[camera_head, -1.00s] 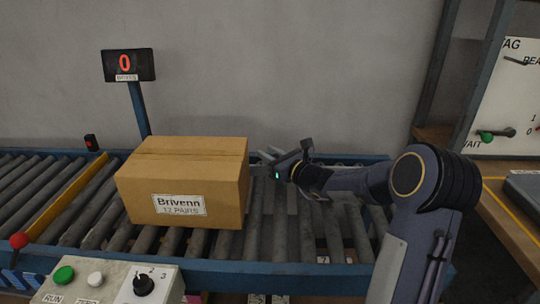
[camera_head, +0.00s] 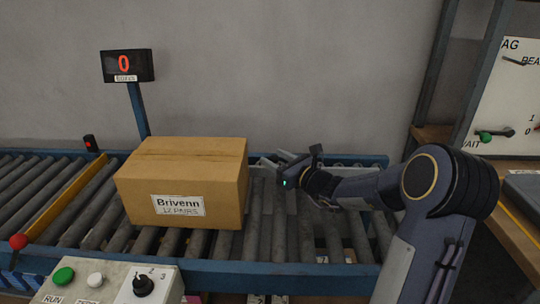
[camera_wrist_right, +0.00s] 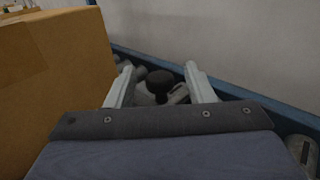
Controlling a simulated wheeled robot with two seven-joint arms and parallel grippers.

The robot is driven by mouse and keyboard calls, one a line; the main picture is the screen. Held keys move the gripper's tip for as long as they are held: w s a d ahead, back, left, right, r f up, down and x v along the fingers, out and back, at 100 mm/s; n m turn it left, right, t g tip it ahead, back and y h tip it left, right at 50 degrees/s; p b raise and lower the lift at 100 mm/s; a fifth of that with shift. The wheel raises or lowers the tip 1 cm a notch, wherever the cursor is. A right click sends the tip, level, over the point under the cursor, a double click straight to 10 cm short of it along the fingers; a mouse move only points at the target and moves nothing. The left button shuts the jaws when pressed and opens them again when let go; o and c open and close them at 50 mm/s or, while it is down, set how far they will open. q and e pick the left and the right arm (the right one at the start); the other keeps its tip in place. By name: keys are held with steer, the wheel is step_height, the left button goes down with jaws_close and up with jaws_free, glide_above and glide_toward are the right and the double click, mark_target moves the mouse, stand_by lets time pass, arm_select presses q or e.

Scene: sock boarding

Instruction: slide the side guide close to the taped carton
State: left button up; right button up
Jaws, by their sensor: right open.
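The taped carton (camera_head: 185,180), brown and labelled Brivenn, sits upright on the conveyor rollers; its side also fills the left of the right wrist view (camera_wrist_right: 50,80). My right gripper (camera_head: 265,166) is just right of the carton's rear right side, low over the rollers. In the right wrist view its two fingers (camera_wrist_right: 159,72) are apart, with a dark round knob (camera_wrist_right: 160,84) between them. The knob may belong to the side guide; the guide's body cannot be told clearly behind the gripper. No contact with the knob shows. My left gripper is out of view.
The blue conveyor rail (camera_head: 250,274) runs along the front. A yellow bar (camera_head: 70,201) crosses the rollers left of the carton. A control box (camera_head: 115,285) stands at front left, near a red knob (camera_head: 18,241). A display post (camera_head: 139,108) rises behind.

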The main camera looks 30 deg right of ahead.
steer(key=shift+v, duration=2.4)
